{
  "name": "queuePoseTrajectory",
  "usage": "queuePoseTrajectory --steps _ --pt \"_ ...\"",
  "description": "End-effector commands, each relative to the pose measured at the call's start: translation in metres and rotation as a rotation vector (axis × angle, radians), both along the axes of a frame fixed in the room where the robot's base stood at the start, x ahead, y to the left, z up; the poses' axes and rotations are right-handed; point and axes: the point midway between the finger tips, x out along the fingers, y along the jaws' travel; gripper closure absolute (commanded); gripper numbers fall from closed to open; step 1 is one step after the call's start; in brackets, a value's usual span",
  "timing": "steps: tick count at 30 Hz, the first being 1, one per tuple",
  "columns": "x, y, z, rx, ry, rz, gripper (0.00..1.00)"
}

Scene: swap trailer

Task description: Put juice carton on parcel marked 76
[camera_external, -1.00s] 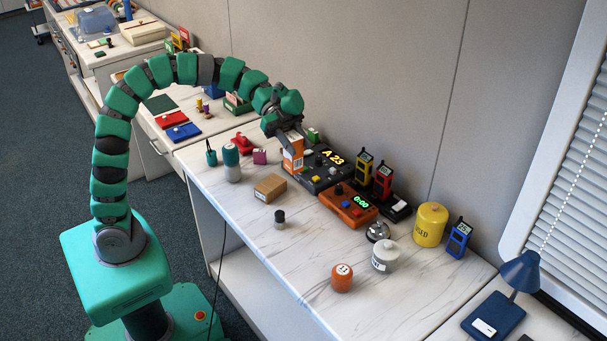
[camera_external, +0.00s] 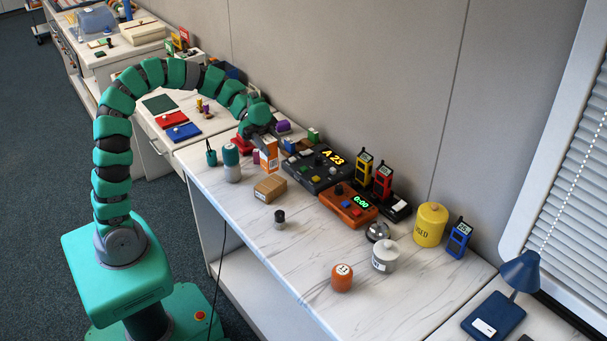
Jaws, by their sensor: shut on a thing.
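The juice carton (camera_external: 269,157), orange and white, is upright in my gripper (camera_external: 263,139), which is shut on its top. The carton is just behind the small brown parcel (camera_external: 269,189) in the picture. I cannot tell whether its base touches the table or hangs above it. The parcel lies flat on the white marble-look table and has a small white label on its front. Its number is too small to read. The carton is not on the parcel's top.
A black console reading A 23 (camera_external: 318,168) stands close right of the carton. A teal-and-white bottle (camera_external: 231,163) stands to the left. A small dark-topped stamp (camera_external: 279,218) stands in front of the parcel. The table's front middle is clear.

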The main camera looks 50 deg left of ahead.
Motion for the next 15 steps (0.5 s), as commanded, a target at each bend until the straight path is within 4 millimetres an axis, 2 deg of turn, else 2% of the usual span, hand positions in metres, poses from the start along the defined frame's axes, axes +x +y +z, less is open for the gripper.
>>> queuePoseTrajectory --steps 1,15 --pt "0.0 0.0 -0.009 -0.001 0.003 0.001 0.92" --pt "0.0 0.0 -0.057 0.0 0.0 0.002 0.92"
